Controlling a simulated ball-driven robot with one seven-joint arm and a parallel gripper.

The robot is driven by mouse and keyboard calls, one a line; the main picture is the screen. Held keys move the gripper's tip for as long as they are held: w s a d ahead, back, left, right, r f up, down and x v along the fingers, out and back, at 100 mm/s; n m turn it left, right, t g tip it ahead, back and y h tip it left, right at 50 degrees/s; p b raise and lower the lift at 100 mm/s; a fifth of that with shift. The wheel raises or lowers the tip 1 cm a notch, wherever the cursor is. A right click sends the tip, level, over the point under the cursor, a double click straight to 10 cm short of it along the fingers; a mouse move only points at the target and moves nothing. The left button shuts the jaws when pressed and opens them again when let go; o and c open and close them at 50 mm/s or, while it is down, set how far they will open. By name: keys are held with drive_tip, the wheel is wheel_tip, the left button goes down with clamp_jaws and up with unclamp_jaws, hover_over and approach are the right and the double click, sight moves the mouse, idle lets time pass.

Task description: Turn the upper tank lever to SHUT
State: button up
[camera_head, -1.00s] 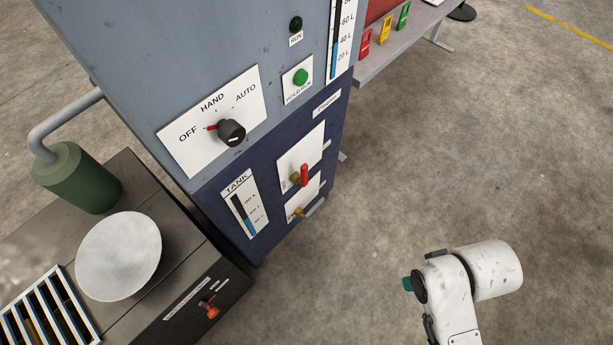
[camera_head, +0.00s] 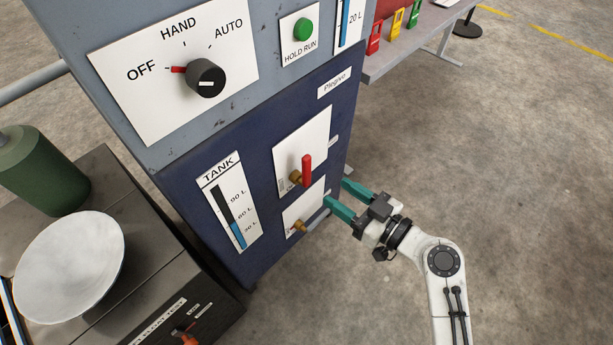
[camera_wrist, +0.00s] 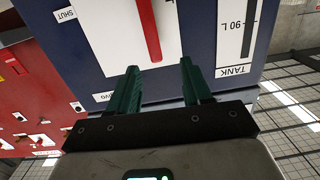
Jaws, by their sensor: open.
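The upper tank lever (camera_head: 307,170) is a red handle on a brass-coloured valve, on a white plate on the dark blue cabinet front. In the head view the red handle stands roughly upright. In the wrist view the red lever (camera_wrist: 151,32) shows just beyond my fingertips, upside down, with a SHUT label (camera_wrist: 66,15) to its left. My gripper (camera_head: 342,197) is open, with teal fingers pointing at the cabinet, right of and slightly below the lever. Its fingers (camera_wrist: 159,72) are apart and empty in the wrist view. A lower valve (camera_head: 299,226) sits below on a second white plate.
The TANK gauge (camera_head: 230,205) is left of the levers. Above are a black selector knob (camera_head: 206,78) and a green button (camera_head: 303,29). A dark bench with a pale disc (camera_head: 70,268) stands at left.

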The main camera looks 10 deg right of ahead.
sight(309, 165)
drive_tip(key=shift+t, duration=0.5)
drive_tip(key=x, duration=1.1)
drive_tip(key=shift+w+d+r+p, duration=0.15)
drive_tip(key=shift+w+d+p, duration=0.1)
drive_tip(key=shift+w+p, duration=0.15)
clamp_jaws()
